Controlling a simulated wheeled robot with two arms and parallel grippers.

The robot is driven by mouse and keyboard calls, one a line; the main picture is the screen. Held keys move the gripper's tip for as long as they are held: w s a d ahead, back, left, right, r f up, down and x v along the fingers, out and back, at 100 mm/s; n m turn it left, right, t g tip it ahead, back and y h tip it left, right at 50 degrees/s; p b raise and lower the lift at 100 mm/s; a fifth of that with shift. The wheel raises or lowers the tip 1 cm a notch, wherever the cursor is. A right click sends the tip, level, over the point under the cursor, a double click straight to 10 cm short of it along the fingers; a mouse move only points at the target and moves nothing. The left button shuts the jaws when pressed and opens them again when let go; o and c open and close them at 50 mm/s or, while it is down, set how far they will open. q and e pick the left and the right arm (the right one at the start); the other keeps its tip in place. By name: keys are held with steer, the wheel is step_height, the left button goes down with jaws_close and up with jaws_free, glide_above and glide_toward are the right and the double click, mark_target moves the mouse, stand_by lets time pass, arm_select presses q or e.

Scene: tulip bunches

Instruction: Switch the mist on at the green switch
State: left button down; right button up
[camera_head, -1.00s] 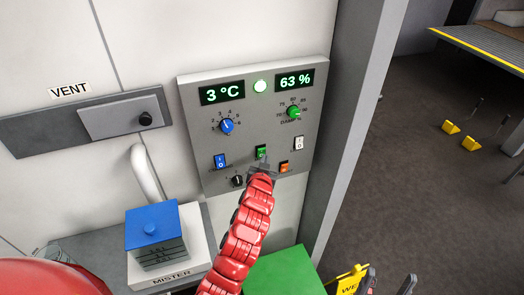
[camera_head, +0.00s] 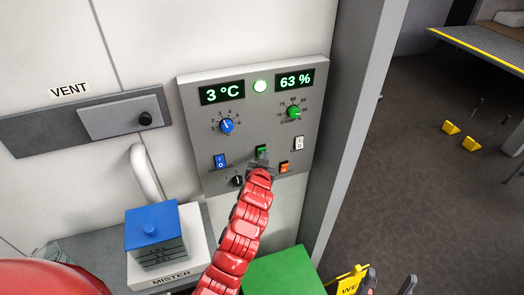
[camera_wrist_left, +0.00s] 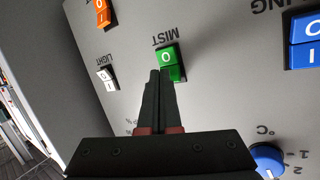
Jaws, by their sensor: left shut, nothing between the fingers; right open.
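The green switch (camera_head: 261,152), labelled MIST in the wrist view, sits low on the grey control panel (camera_head: 245,130). In the left wrist view the switch (camera_wrist_left: 168,58) shows an O on the half nearer its label; the other half is partly hidden by my fingertips. My left gripper (camera_head: 261,163) is shut and empty, its tips (camera_wrist_left: 160,73) at the switch's edge; I cannot tell whether they touch it. My right gripper (camera_head: 389,282) is open at the bottom right, far from the panel.
Close around are a blue switch (camera_head: 220,161), an orange switch (camera_head: 284,168), a white switch (camera_head: 298,143) and a black knob (camera_head: 237,181). Blue and green dials and lit displays are above. The mister (camera_head: 170,277) stands lower left, a green box top (camera_head: 283,273) below.

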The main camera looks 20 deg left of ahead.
arm_select(q)
steer(key=shift+w+a, duration=0.1)
steer(key=shift+w, duration=0.1)
stand_by(0.3)
steer(key=shift+s, duration=0.15)
steer(key=shift+s+d+f+b, duration=0.25)
steer(key=shift+s+d+b, duration=0.25)
steer(key=shift+b, duration=0.25)
steer(key=shift+s, duration=0.1)
steer(key=s+b, duration=0.1)
steer(key=s+d+f+b, duration=0.1)
steer(key=s+d+b, duration=0.1)
steer(key=b, duration=0.1)
steer(key=shift+s+d+f, duration=0.25)
steer(key=shift+s+f, duration=0.15)
